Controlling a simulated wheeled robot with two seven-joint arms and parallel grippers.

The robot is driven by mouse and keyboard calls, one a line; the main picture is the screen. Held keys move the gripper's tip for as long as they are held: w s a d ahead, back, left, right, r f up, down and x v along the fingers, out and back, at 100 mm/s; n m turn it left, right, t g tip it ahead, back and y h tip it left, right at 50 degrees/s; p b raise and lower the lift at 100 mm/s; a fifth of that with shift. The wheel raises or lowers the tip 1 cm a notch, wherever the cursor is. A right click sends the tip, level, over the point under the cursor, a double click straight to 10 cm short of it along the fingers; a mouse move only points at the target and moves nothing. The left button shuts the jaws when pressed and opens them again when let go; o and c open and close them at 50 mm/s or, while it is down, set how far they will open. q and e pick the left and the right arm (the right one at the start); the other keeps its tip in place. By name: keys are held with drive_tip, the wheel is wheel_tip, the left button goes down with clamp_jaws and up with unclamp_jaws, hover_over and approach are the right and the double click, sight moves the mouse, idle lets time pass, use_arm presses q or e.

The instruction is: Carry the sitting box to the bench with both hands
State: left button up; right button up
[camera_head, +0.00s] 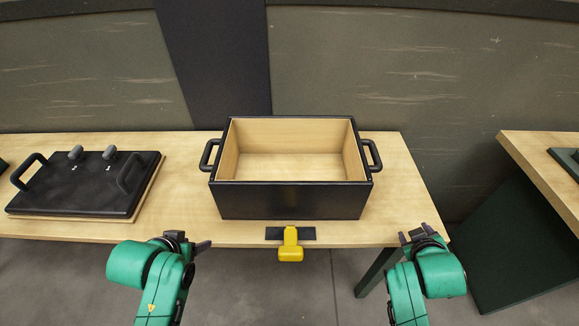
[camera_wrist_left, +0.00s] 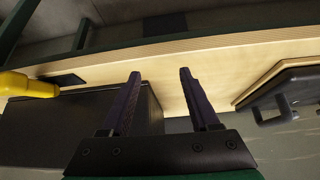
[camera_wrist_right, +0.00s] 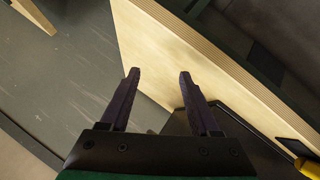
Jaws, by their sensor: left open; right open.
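The sitting box (camera_head: 290,200) is open-topped, black outside with pale wood inside. It stands upright on a pale wooden bench (camera_head: 190,190), with a black handle on its left side (camera_head: 208,154) and one on its right side (camera_head: 372,154). My left gripper (camera_head: 192,241) is open and empty at the bench's front edge, left of the box and apart from it. My right gripper (camera_head: 416,233) is open and empty at the front right corner, apart from the box. Dark box sides show in the left wrist view (camera_wrist_left: 60,125) and partly in the right wrist view (camera_wrist_right: 240,145).
A black lid-like board (camera_head: 80,190) with handles and two knobs lies on the bench at left. A yellow knob (camera_head: 290,245) on a dark plate juts from the bench's front edge. Another wooden-topped table (camera_head: 535,165) stands at right, across a gap. A wall is behind.

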use_arm(q)
drive_tip(key=w+r+t, duration=0.2)
drive_tip(key=w+r, duration=0.1)
drive_tip(key=w, duration=0.1)
use_arm(e)
drive_tip(key=w+d+r+n+t+h, duration=0.2)
drive_tip(key=w+d+r+n+t, duration=0.1)
drive_tip(key=r, duration=0.1)
use_arm(q)
drive_tip(key=n+t, duration=0.2)
drive_tip(key=t, duration=0.3)
approach(203, 158)
drive_tip(key=shift+s+a+r+h, duration=0.1)
drive_tip(key=shift+s+r+h, duration=0.1)
drive_tip(key=shift+s, duration=0.25)
drive_tip(key=shift+s+a+r+h, duration=0.1)
drive_tip(key=shift+s+r, duration=0.15)
drive_tip(key=shift+s, duration=0.15)
use_arm(e)
drive_tip(key=w+a+r+n+t+y, duration=0.1)
drive_tip(key=w+a+n+t+y, duration=0.3)
drive_tip(key=a+n, duration=0.5)
drive_tip(key=n+t+y, duration=0.1)
drive_tip(key=n+y, duration=0.1)
drive_tip(key=n, duration=0.3)
drive_tip(key=shift+w+r+t+y, duration=0.15)
drive_tip(key=shift+r+t+y, duration=0.15)
drive_tip(key=shift+r+t, duration=0.1)
